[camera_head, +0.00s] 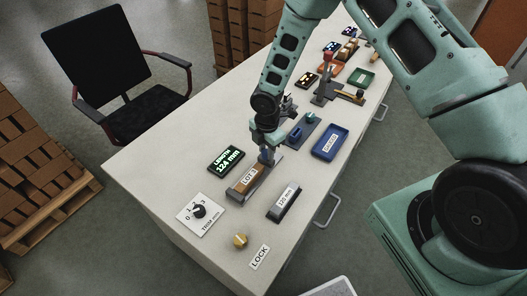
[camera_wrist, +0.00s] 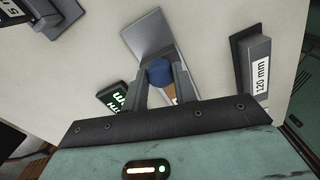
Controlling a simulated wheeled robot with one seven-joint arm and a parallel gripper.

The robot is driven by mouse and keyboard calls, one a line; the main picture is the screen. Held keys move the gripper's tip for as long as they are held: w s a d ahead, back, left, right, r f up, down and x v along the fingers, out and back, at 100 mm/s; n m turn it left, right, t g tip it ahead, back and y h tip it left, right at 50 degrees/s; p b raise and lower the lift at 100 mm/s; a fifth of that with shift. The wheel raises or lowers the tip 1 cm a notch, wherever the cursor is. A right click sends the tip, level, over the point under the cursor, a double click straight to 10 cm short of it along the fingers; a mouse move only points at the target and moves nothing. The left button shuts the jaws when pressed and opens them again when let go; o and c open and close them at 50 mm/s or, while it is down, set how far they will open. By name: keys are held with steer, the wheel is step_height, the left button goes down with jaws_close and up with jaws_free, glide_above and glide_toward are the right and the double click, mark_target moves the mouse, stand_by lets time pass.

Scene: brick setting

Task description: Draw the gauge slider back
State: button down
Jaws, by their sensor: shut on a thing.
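The gauge is a low grey fixture (camera_head: 232,195) on the white bench, with a brown block labelled LOT (camera_head: 249,178) in it. The slider's blue knob (camera_wrist: 159,72) stands between my fingers in the wrist view. My gripper (camera_head: 267,157) is shut on this knob, at the far end of the brown block. A grey plate (camera_wrist: 148,33) of the gauge extends beyond the knob in the wrist view. The display (camera_head: 226,158) beside the gauge reads LENGTH 124 mm. My gripper hides part of the slider and the block.
A grey 120 mm block (camera_head: 285,203) lies right of the gauge. A trim dial (camera_head: 199,211), a brass knob (camera_head: 240,240) and a LOCK label (camera_head: 260,257) are nearer the bench's front end. A blue tray (camera_head: 331,142) and several fixtures stand farther back. A black chair (camera_head: 98,60) is left.

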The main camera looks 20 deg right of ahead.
steer(key=shift+w+d, duration=0.4)
steer(key=shift+d, duration=0.1)
steer(key=c, duration=1.1)
jaws_free()
steer(key=shift+r, duration=0.15)
step_height(320, 180, up, 17)
steer(key=b, duration=0.1)
steer(key=shift+r, duration=0.15)
